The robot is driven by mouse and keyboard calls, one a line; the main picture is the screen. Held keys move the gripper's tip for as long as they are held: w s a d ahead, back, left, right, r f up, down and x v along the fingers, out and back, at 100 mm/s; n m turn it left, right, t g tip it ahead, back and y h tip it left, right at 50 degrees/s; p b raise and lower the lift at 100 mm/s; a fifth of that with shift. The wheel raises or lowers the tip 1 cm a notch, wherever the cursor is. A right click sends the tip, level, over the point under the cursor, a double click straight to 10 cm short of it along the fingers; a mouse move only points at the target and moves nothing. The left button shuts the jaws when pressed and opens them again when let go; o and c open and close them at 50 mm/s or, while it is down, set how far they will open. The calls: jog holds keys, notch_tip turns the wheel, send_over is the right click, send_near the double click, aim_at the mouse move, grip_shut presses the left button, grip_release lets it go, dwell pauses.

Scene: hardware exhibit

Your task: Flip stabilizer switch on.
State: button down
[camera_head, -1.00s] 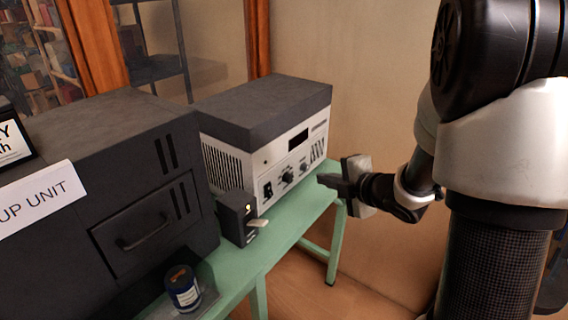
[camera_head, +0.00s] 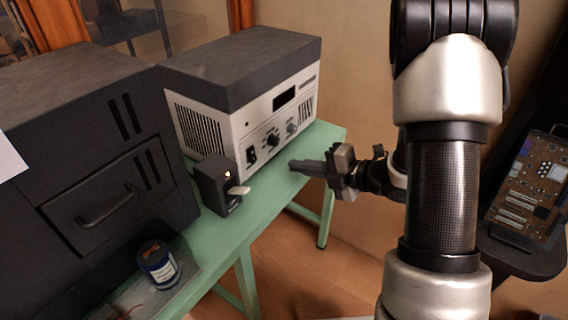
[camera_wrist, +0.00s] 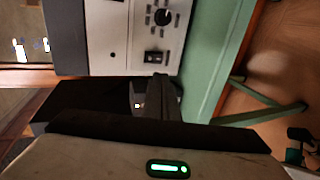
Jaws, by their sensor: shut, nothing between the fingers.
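A white-fronted unit with a dark grey top (camera_head: 285,110) stands on the green table. Its front has knobs, a dark display and a black rocker switch (camera_head: 252,156) at the lower left; the rocker also shows in the wrist view (camera_wrist: 153,57). A small black box (camera_head: 212,185) with a lit spot and a pale lever (camera_head: 240,190) stands in front of it. I cannot tell which is the stabilizer switch. My gripper (camera_head: 293,165) is shut and empty, pointing left, right of the small box and apart from it. In the wrist view its fingers (camera_wrist: 166,85) partly cover the small box.
A large dark cabinet (camera_head: 95,150) with a handle stands at the left. A blue jar (camera_head: 157,265) sits near the front edge of the green table (camera_head: 215,245). A circuit board (camera_head: 530,190) lies on a dark stand at the right. Floor is open beside the table.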

aim_at(254, 160)
jog(key=b+x, duration=0.1)
jog(key=x, duration=1.2)
jog(key=shift+w+a+f+y+b, duration=0.1)
jog(key=shift+f+y+b, duration=0.3)
jog(key=shift+b, duration=0.85)
jog(key=shift+r+t, duration=0.3)
jog(key=shift+r, duration=0.05)
jog(key=shift+f, duration=0.1)
